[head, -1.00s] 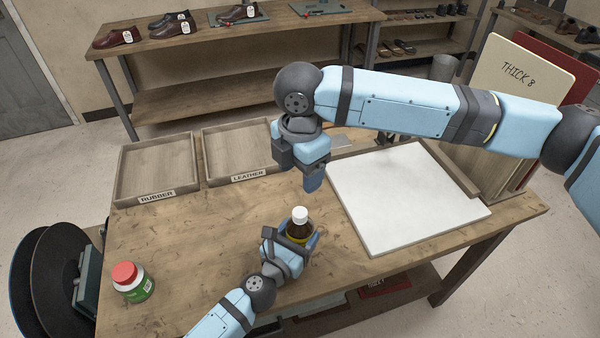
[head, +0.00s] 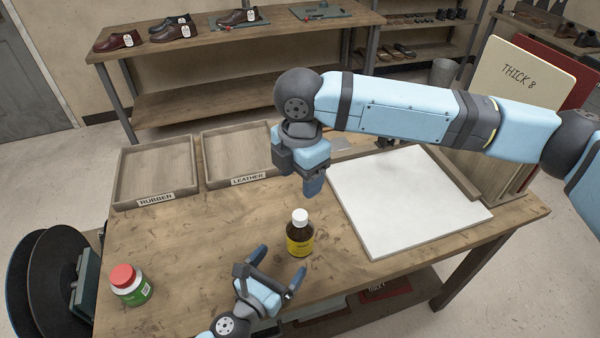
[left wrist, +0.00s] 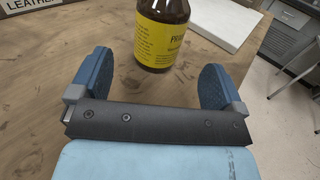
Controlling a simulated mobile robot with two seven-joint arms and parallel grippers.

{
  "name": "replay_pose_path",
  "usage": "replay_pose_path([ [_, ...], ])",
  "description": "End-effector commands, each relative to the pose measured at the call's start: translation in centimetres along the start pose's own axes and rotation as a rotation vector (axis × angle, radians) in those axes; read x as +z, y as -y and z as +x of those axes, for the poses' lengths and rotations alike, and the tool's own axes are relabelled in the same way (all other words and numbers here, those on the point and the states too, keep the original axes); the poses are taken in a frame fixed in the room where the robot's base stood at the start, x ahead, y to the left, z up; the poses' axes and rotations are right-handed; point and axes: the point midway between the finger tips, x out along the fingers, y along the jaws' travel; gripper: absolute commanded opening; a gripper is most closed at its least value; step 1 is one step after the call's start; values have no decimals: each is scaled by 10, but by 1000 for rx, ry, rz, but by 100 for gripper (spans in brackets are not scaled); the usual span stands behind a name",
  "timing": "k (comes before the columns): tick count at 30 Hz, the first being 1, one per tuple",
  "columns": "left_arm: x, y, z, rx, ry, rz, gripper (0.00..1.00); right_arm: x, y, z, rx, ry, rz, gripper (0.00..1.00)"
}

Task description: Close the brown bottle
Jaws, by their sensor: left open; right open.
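The brown bottle (head: 299,238) stands upright on the workbench, with a yellow label and a white cap (head: 300,216) on its top. How tightly the cap sits cannot be told. My left gripper (head: 278,265) is open and empty, just in front of the bottle and apart from it. In the left wrist view the bottle (left wrist: 162,35) stands beyond the two spread fingers, its top out of frame. My right gripper (head: 313,184) points down above the bench, a little behind and above the bottle, with nothing seen in it.
Trays marked RUBBER (head: 156,172) and LEATHER (head: 238,155) lie at the back left. A white board (head: 405,200) covers the right side. The bench around the brown bottle is clear.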

Motion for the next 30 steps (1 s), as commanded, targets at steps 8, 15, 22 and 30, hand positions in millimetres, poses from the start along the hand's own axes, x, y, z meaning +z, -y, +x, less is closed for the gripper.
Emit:
replay_pose_path([
  [8,-2,0,-45,1,0,0,95,0,0,13,0,0,0,62],
  [15,0,0,-53,0,1,0,95,0,0,14,0,0,0,62],
  [22,0,0,-53,0,0,0,95,0,0,14,0,0,0,62],
  [30,0,0,-52,0,0,0,95,0,0,14,0,0,0,62],
])
